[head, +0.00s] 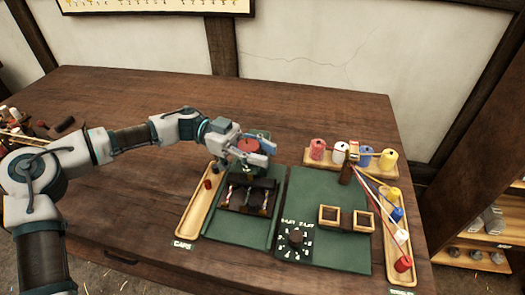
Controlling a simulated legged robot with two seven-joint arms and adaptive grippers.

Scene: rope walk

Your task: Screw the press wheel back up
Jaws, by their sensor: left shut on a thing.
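The press wheel (249,146) is a round red disc on top of a green press (265,136) near the middle of the table. My left gripper (262,152) reaches in from the left, its fingers on either side of the wheel and shut on it. The fingers and wrist hide part of the wheel and press. A dark block with small bright pieces (248,197) sits just in front of the press, on a green mat. My right gripper is not in the picture.
A wooden tray labelled CAPS (194,215) lies left of the green mat (330,190). Coloured spools (340,152) with strands stand at right.

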